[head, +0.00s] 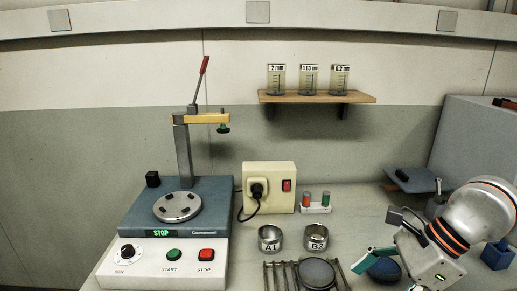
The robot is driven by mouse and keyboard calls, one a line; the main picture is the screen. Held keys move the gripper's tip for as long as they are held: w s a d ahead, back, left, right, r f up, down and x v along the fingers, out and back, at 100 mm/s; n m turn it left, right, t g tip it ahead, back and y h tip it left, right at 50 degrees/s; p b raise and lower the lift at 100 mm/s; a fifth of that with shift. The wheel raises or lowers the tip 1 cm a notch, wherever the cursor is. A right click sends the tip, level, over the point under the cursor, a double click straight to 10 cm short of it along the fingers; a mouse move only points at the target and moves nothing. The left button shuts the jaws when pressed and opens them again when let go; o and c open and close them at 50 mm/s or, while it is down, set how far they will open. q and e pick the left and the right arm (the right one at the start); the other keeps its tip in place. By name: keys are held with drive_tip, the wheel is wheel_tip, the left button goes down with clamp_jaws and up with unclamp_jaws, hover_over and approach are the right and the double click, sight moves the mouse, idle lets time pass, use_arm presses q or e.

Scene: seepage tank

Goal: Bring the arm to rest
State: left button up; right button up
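My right arm comes in from the right edge, white with black and orange bands. Its gripper (381,239) is at the lower right above the bench. A dark finger shows above and a teal one below, spread apart with nothing seen between them. A blue round object (384,270) lies just beyond the teal finger, partly covered by it; I cannot tell whether they touch. My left arm and gripper are not in view.
A device with a STOP display (160,233) and lever stands at left. Cups A1 (270,239) and B2 (316,238), a rack (277,276) and a socket box (269,187) are mid-bench. A shelf (316,98) holds three beakers. A blue block (497,254) sits right.

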drive_tip(key=s+a+r+g+y, duration=0.15)
drive_tip(key=a+y, duration=0.25)
drive_tip(key=a, duration=0.6)
drive_tip(key=a+r+m+t+y, duration=0.2)
drive_tip(key=a+r+m+y, duration=0.1)
drive_tip(key=a+r+y, duration=0.3)
drive_tip(key=a+r+m+t+y, duration=0.2)
drive_tip(key=a+r+m+y, duration=0.15)
drive_tip(key=r, duration=0.55)
drive_tip(key=w+d+m+t+h, duration=0.8)
drive_tip(key=w+d+m+t, duration=0.3)
drive_tip(key=m+t, duration=0.8)
drive_tip(key=w+d+f+m+g+h, duration=0.2)
drive_tip(key=d+f+m+g+h, duration=0.2)
drive_tip(key=d+f+m+h, duration=0.85)
drive_tip(key=s+d+f+m+g+h, duration=0.2)
drive_tip(key=s+d+f+m+g, duration=0.3)
drive_tip(key=s+f, duration=0.65)
drive_tip(key=s+d+f+m+g+h, duration=0.2)
drive_tip(key=s+d+f+g, duration=0.5)
drive_tip(key=f, duration=0.7)
drive_tip(key=w+a+f+m+t+y, duration=0.1)
drive_tip(key=a+f+t+y, duration=0.3)
drive_tip(key=a+f, duration=1)
drive_tip(key=a+m+y, duration=0.1)
drive_tip(key=a+y, duration=0.1)
drive_tip(key=y, duration=0.1)
drive_tip(key=shift+m, duration=0.4)
